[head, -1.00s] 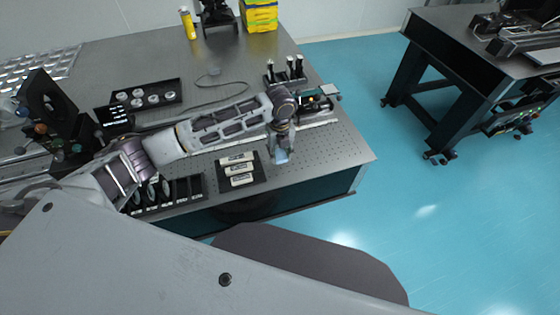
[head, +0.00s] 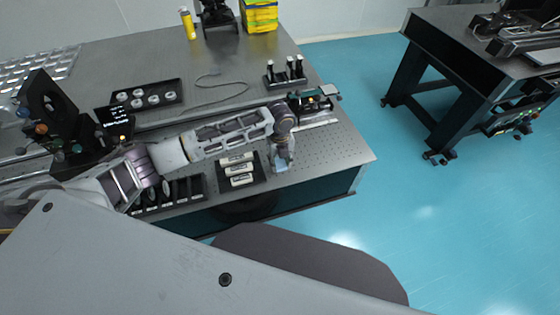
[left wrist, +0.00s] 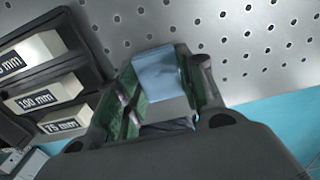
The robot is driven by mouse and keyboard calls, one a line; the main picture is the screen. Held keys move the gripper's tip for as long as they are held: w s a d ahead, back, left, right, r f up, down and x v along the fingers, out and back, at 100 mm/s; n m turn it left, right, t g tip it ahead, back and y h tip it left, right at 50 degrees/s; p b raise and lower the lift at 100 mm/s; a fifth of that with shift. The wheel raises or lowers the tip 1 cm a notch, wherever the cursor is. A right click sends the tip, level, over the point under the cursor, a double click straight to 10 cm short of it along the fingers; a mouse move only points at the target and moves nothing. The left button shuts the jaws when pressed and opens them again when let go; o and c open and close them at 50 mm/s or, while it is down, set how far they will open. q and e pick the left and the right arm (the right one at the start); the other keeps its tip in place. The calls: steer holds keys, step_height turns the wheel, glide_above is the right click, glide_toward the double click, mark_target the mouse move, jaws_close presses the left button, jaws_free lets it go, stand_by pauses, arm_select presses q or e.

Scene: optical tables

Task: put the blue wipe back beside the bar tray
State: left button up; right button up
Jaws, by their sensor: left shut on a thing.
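My left gripper (head: 281,166) is low over the perforated table top, just right of the bar tray. It is shut on the blue wipe (left wrist: 160,75), which sits between its fingers in the left wrist view. In the head view the wipe (head: 281,168) shows as a small pale blue patch below the fingers. Whether it touches the table I cannot tell. The black bar tray (head: 262,178) holds pale bars in a column; in the left wrist view its bars (left wrist: 50,94) carry labels such as 100 mm and 75 mm. My right gripper is not in view.
A black tray of round parts (head: 147,97) lies at the back left. A stand of upright posts (head: 285,74) is behind my left gripper. The table's front edge is close by. Bare table (head: 335,150) lies to the right.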

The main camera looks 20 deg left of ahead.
mark_target(280, 163)
arm_select(q)
steer(key=shift+f, duration=0.1)
stand_by(0.3)
steer(key=o, duration=1.1)
steer(key=shift+r, duration=6.1)
